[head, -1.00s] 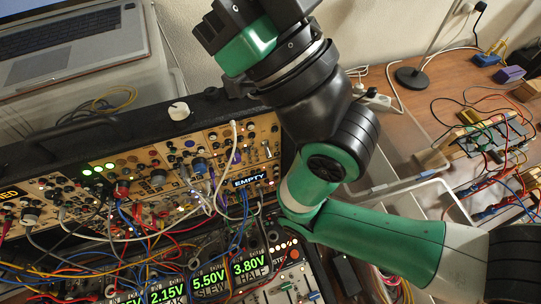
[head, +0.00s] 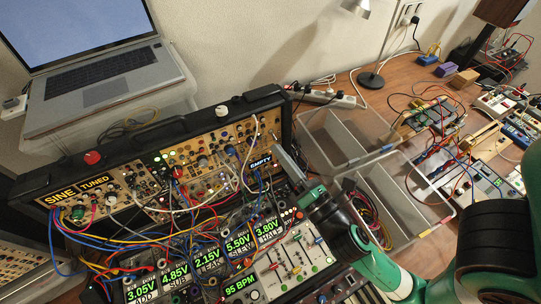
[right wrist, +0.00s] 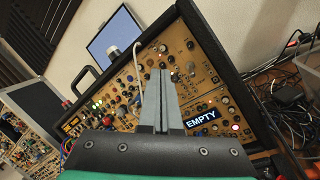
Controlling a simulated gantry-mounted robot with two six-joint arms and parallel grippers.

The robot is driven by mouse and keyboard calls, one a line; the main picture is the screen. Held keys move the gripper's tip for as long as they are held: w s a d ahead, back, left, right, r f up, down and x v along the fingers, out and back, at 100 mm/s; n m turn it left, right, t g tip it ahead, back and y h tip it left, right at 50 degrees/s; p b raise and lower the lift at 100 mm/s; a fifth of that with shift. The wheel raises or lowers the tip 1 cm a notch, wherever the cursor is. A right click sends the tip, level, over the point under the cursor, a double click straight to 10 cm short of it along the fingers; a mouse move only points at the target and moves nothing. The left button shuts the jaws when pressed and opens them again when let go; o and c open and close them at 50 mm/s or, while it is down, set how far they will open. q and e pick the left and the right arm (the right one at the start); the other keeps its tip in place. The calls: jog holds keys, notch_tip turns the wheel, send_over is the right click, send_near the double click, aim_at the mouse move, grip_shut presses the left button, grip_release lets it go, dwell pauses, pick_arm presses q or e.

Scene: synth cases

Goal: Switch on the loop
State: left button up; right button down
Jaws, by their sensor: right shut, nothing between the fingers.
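The modular synth case (head: 95,190) stands at the left with a tan, patched panel. A small display reading EMPTY (head: 261,162) sits near the panel's right end; it also shows in the right wrist view (right wrist: 200,118), with a lit round button (right wrist: 235,127) to its right. My right gripper (head: 281,152) is just right of the EMPTY display in the head view. Its grey fingers (right wrist: 160,74) are together and empty, in front of the panel. They hide part of the panel left of the display. Whether they touch it I cannot tell. My left gripper is not in view.
A lower row of modules with green voltage readouts (head: 206,255) lies in front, with many loose cables across both panels. A laptop (head: 90,75) stands behind. Clear bins (head: 400,195) and a power strip (head: 330,97) are to the right.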

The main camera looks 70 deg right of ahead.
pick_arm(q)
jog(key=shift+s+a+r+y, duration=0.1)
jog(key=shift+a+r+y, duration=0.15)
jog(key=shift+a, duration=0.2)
pick_arm(e)
jog(key=s+f+n+g, duration=0.1)
jog(key=s+f+n, duration=0.3)
jog(key=s+f, duration=0.1)
jog(key=shift+s+a+f+n+y, duration=0.2)
jog(key=shift+s+a+n+y, duration=0.1)
jog(key=shift+a, duration=0.1)
jog(key=p, duration=0.6)
send_near(268, 139)
jog(key=x, duration=0.5)
jog(key=shift+r, duration=0.2)
jog(key=shift+w+d+f, duration=0.1)
jog(key=shift+w+d, duration=0.2)
jog(key=shift+w, duration=0.15)
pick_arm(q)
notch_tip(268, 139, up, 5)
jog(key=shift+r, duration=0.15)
